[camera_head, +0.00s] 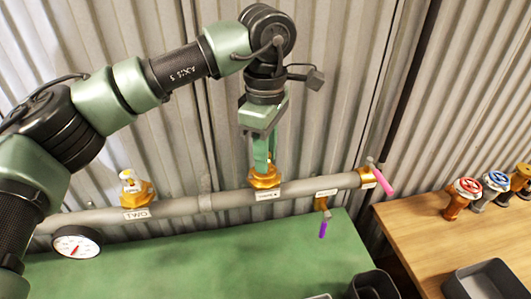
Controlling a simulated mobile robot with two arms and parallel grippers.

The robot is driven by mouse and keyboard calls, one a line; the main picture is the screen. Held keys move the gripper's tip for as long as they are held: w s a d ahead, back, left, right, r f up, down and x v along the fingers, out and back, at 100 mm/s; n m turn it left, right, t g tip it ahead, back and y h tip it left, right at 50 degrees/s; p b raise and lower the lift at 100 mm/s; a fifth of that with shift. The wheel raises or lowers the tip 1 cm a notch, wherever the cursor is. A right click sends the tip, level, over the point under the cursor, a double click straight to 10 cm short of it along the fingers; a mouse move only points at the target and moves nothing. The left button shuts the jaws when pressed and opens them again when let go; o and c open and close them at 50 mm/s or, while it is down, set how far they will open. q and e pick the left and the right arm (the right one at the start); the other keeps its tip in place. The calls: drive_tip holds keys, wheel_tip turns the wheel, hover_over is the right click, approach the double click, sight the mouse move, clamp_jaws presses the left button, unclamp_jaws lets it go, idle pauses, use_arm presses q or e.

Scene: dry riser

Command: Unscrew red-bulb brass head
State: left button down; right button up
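My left gripper (265,170) points straight down onto a brass head (264,181) on the grey pipe (222,201). Its green fingers reach the top of this head, and the label below it is too small to read surely. The fingers hide whatever sits on top, so I see no red bulb there. Whether the fingers are shut on it is not clear. A second brass head (137,194) with a clear, whitish bulb stands on the pipe at left, above a label reading TWO. My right gripper is not in view.
A pressure gauge (76,242) hangs at the pipe's left. A pink lever (382,180) and a purple lever (323,228) are at its right end. Red-topped (463,195) and blue-topped (491,187) heads stand on the wooden table (418,222). The green surface (215,265) is mostly clear.

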use_arm(q)
drive_tip(key=shift+f+n+b, duration=0.15)
drive_tip(key=shift+n+b, duration=0.4)
drive_tip(key=shift+n, duration=0.65)
drive_tip(key=n, duration=0.3)
drive_tip(key=shift+b, duration=0.35)
drive_tip(key=n+b, duration=0.1)
drive_tip(key=n, duration=0.2)
drive_tip(key=shift+n, duration=0.4)
drive_tip(key=shift+n+b, duration=0.4)
drive_tip(key=shift+n, duration=0.8)
drive_tip(key=shift+w, duration=0.1)
